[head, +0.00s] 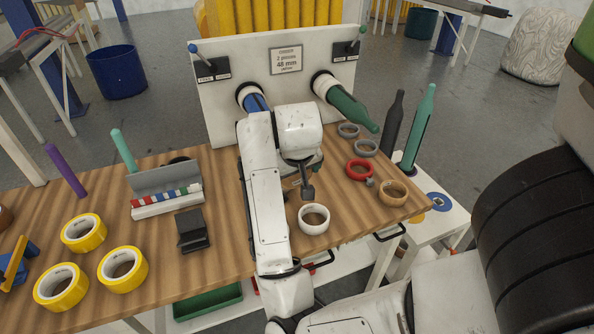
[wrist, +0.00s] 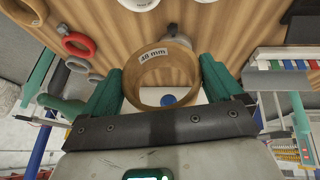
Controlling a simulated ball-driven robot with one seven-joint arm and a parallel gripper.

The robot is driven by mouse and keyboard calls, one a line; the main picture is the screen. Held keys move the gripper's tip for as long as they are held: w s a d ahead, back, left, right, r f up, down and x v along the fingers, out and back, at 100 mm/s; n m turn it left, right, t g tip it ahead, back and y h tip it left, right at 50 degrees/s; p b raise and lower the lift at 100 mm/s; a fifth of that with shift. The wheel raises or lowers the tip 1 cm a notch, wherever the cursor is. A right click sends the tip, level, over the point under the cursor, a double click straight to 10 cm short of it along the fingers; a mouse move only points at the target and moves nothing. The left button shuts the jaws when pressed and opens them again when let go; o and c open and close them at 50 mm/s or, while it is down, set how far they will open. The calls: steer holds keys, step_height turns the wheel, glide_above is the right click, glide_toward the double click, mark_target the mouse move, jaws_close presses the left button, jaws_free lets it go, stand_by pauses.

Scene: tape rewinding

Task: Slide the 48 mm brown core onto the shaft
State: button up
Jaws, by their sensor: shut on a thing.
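The brown core (wrist: 139,97), a ring labelled 48 mm, is held between the green fingers of my gripper (wrist: 163,92) in the wrist view. A small blue round shape (wrist: 168,99) shows through its opening, seemingly the end of the blue shaft. In the head view my arm hides most of the core and gripper. The blue shaft (head: 256,102) juts from the white panel (head: 226,116) through a white collar, behind my arm. A thicker green shaft (head: 352,108) sticks out to its right. I cannot tell how far the core is from the blue shaft.
Grey rings (head: 366,148), a red ring (head: 360,170) and a tan ring (head: 393,193) lie at the right of the table. A white roll (head: 313,219) lies near the front. Yellow rolls (head: 122,269) and a striped rack (head: 166,201) are on the left. Dark and green bottles (head: 393,125) stand behind.

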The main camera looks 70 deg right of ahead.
mark_target(256, 103)
steer(key=shift+w+d+b, duration=0.35)
steer(key=shift+w+d, duration=1.3)
steer(key=shift+d, duration=0.3)
steer(key=shift+w+d+b, duration=0.3)
steer(key=shift+w+d, duration=1.3)
steer(key=shift+d, duration=0.3)
steer(key=shift+w+d, duration=0.2)
steer(key=shift+d, duration=0.05)
steer(key=shift+w+d+p, duration=0.75)
steer(key=shift+w+d, duration=1)
steer(key=shift+d, duration=0.3)
steer(key=shift+w+d, duration=0.95)
steer(key=shift+d, duration=0.2)
steer(key=shift+w+d, duration=0.95)
steer(key=shift+d, duration=0.15)
steer(key=shift+w+d+f+b, duration=0.1)
steer(key=shift+w+d+b, duration=0.7)
steer(key=shift+w+d, duration=0.3)
steer(key=shift+w+d+f+b, duration=0.1)
steer(key=shift+w+d+b, duration=0.7)
steer(key=shift+d, duration=0.4)
steer(key=w+d+b, duration=0.3)
steer(key=shift+w+d+b, duration=0.1)
steer(key=shift+d+b, duration=0.05)
steer(key=shift+b, duration=0.15)
steer(key=shift+w+d+r+b, duration=0.15)
steer(key=shift+w+d+b, duration=0.1)
steer(key=shift+d+b, duration=0.15)
